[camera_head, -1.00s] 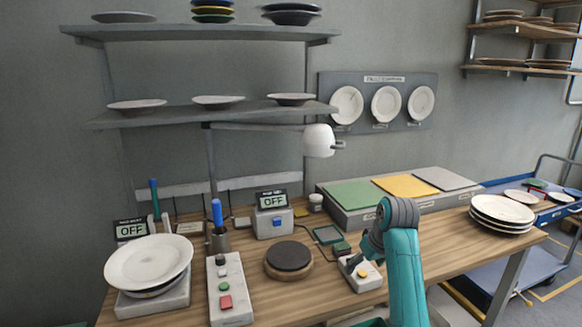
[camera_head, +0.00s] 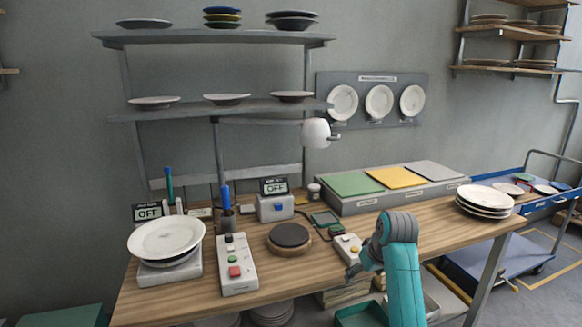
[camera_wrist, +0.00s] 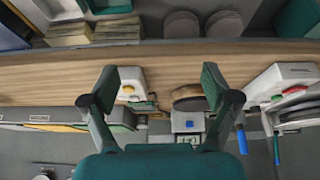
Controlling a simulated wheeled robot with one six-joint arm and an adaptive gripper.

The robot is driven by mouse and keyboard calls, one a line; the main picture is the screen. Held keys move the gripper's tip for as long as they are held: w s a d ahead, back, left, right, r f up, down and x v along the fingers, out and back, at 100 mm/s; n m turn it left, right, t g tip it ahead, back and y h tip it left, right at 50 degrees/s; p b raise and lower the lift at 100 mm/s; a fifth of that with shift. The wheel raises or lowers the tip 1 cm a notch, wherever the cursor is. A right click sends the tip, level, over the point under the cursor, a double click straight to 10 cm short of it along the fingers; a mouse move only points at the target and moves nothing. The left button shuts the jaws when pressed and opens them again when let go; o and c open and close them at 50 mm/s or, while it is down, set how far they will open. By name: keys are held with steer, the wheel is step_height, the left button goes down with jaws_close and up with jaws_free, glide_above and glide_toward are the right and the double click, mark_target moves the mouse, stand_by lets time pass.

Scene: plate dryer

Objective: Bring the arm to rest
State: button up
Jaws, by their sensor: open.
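My teal arm (camera_head: 402,270) stands in front of the table's front edge in the head view, bent at the top. My gripper (camera_head: 354,272) shows small and dark to the left of that bend, near the button box (camera_head: 347,248). In the wrist view, my gripper (camera_wrist: 160,82) has its two fingers wide apart with nothing between them. The wrist picture looks upside down, with the table's wooden edge (camera_wrist: 60,75) crossing beyond the fingers. Whether the fingers touch anything cannot be told, but no contact shows.
The wooden table (camera_head: 330,268) bears a plate (camera_head: 166,237) on a white device, a control box (camera_head: 237,266), a round dark pad (camera_head: 289,234), coloured mats (camera_head: 401,173) and stacked plates (camera_head: 486,194). A blue cart (camera_head: 490,270) stands right. Bins and stacks sit under the table.

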steer(key=s+f+t, duration=0.1)
steer(key=s+f, duration=0.3)
steer(key=f, duration=0.3)
steer(key=s+a+f+m+t, duration=0.1)
steer(key=s+f, duration=0.2)
steer(key=f, duration=0.4)
steer(key=s+f+t, duration=0.1)
steer(key=s+f, duration=0.3)
steer(key=f, duration=0.3)
steer(key=s+f+m+t, duration=0.1)
steer(key=s+f, duration=0.3)
steer(key=s, duration=0.4)
steer(key=s+f+t, duration=0.1)
steer(key=s+f, duration=0.3)
steer(key=s, duration=0.5)
steer(key=s+r+m+t+h, duration=0.1)
steer(key=s+r, duration=0.1)
steer(key=s, duration=0.7)
steer(key=s+r+t, duration=0.1)
steer(key=s+r, duration=0.1)
steer(key=s, duration=0.7)
steer(key=s+r+t, duration=0.3)
steer(key=s+r, duration=1.2)
steer(key=s, duration=0.1)
steer(key=shift+a+r, duration=0.2)
steer(key=shift+r, duration=0.15)
steer(key=shift+w, duration=0.1)
